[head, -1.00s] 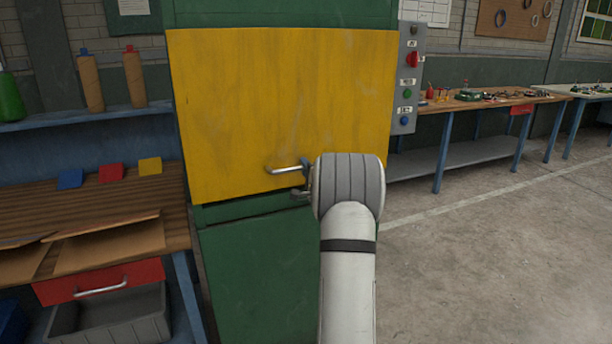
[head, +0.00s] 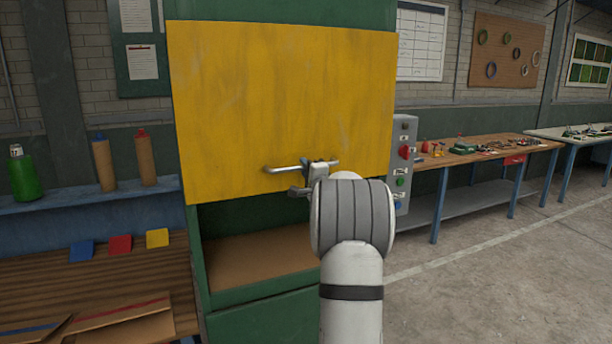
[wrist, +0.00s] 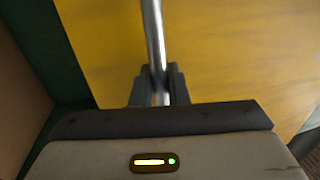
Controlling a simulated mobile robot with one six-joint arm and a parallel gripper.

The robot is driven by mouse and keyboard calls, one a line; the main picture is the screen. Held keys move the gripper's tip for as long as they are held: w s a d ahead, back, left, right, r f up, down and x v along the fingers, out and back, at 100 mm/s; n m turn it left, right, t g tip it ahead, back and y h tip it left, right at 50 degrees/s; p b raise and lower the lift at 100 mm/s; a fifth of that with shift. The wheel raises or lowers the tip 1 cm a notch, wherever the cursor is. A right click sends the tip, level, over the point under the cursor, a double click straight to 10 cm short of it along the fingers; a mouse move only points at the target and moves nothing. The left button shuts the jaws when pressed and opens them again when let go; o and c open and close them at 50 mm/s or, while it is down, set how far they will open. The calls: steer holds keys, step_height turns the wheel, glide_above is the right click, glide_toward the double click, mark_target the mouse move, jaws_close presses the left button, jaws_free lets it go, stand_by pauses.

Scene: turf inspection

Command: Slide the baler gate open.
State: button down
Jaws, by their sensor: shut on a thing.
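The yellow baler gate (head: 280,95) stands raised on the front of the green baler (head: 190,230) in the head view. Below its lower edge an opening (head: 255,250) shows a brown interior. A silver bar handle (head: 283,170) runs across the lower part of the gate. My gripper (head: 312,175) is shut on the handle near its middle; my wrist hides part of the jaws. In the wrist view, the handle (wrist: 153,40) passes between the two dark fingers (wrist: 158,88), with the yellow gate (wrist: 230,50) behind.
A grey control box (head: 402,165) with buttons is on the baler's right side. A wooden bench (head: 90,285) with coloured squares stands at left, below a blue shelf (head: 70,205) with bottles. Open concrete floor (head: 480,290) lies at right.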

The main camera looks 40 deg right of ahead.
steer(key=shift+r+p, duration=1.05)
steer(key=shift+r, duration=1.1)
steer(key=c, duration=1.5)
jaws_free()
steer(key=shift+f, duration=0.1)
steer(key=shift+s+a+f, duration=0.1)
steer(key=shift+s, duration=0.25)
steer(key=b+v, duration=0.2)
steer(key=v, duration=0.5)
